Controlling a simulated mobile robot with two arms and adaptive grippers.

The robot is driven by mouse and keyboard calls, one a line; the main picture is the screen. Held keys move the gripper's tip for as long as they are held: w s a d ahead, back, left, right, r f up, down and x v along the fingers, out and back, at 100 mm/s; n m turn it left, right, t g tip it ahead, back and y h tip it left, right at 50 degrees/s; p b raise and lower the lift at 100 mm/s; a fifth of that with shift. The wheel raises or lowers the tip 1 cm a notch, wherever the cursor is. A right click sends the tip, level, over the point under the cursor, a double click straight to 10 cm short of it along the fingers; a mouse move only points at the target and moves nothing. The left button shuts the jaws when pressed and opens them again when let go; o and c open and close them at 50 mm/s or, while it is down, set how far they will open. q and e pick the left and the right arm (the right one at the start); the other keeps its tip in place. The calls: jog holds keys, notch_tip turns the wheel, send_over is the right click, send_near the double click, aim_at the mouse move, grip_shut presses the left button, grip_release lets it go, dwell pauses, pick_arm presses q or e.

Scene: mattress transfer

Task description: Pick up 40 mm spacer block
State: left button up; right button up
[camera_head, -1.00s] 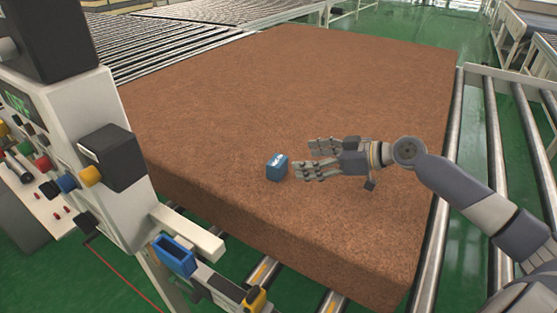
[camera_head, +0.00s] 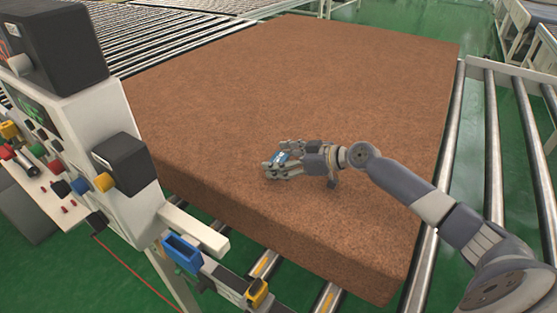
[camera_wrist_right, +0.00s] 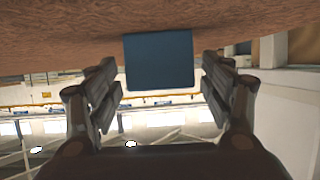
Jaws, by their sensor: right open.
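The spacer block (camera_head: 279,158) is small and blue with white marking on top, and sits on the brown mattress (camera_head: 330,80) near its front edge. My right gripper (camera_head: 276,165) is open, with its fingers on both sides of the block, partly hiding it in the head view. In the right wrist view the block (camera_wrist_right: 159,60) shows as a dark blue square between the two fingers of my gripper (camera_wrist_right: 160,88), with a visible gap on each side. My left gripper is not in view.
A white control station (camera_head: 85,130) with buttons and black boxes stands at the left. A blue holder (camera_head: 181,253) is on a rail at the mattress's front left. Rollers (camera_head: 490,150) run along the right side. The mattress behind the block is clear.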

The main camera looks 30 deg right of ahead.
jog(key=shift+w+a+f, duration=0.1)
jog(key=shift+w+a, duration=0.1)
jog(key=shift+w, duration=0.05)
jog(key=shift+c, duration=0.3)
jog(key=c, duration=1.1)
